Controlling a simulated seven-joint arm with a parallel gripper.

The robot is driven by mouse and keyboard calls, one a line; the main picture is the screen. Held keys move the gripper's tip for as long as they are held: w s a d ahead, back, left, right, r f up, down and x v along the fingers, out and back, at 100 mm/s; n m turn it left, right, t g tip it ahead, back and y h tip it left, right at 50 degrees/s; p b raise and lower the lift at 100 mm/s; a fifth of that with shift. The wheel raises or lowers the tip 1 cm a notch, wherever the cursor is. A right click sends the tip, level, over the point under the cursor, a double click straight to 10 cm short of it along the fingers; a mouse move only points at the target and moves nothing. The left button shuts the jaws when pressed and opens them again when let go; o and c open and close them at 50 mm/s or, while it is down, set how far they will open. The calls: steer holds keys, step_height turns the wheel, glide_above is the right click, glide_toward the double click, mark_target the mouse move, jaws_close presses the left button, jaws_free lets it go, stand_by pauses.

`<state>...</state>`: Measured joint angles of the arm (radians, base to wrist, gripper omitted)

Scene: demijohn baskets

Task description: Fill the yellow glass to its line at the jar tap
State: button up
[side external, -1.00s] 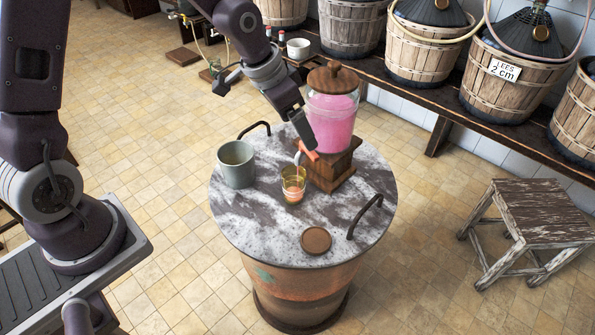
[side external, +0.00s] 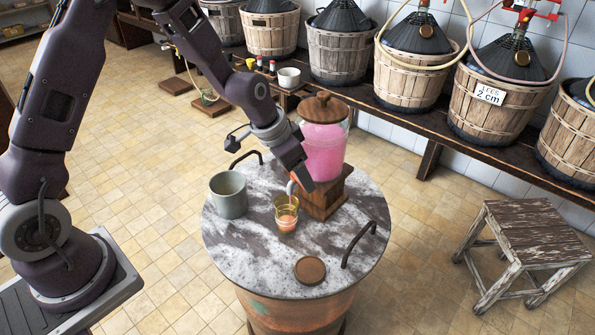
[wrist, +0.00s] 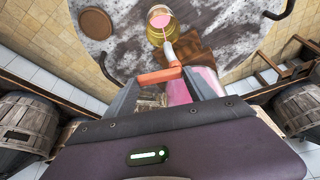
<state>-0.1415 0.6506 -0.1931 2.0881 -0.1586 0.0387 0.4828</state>
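The yellow glass (side external: 286,213) stands upright on the marble top under the tap's pale spout (side external: 291,187), with pink-orange liquid in its lower part. In the wrist view the glass (wrist: 160,25) shows pink inside. The jar (side external: 325,150) of pink liquid stands on a wooden stand (side external: 326,194). My gripper (wrist: 160,77) is at the tap, with the orange tap handle (wrist: 158,76) spanning between its fingertips. The handle is hidden behind my gripper (side external: 298,178) in the side view.
A grey-green pot (side external: 228,195) stands left of the glass. A round wooden lid (side external: 310,270) lies in front, near a dark handle (side external: 360,244). The round marble top (side external: 255,268) is clear at the front left. A stool (side external: 530,240) stands at right.

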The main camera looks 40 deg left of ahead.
steer(key=c, duration=0.5)
steer(key=shift+w+d+n+y, duration=0.15)
steer(key=shift+n+y, duration=0.1)
steer(key=shift+n, duration=0.35)
steer(key=shift+w+d+n+y, duration=0.15)
steer(key=shift+n+y, duration=0.1)
steer(key=shift+n, duration=0.35)
steer(key=shift+w+a+n, duration=0.1)
steer(key=shift+w+n, duration=0.05)
steer(key=shift+n, duration=0.55)
steer(key=o, duration=1.4)
steer(key=shift+c, duration=0.2)
steer(key=v, duration=0.7)
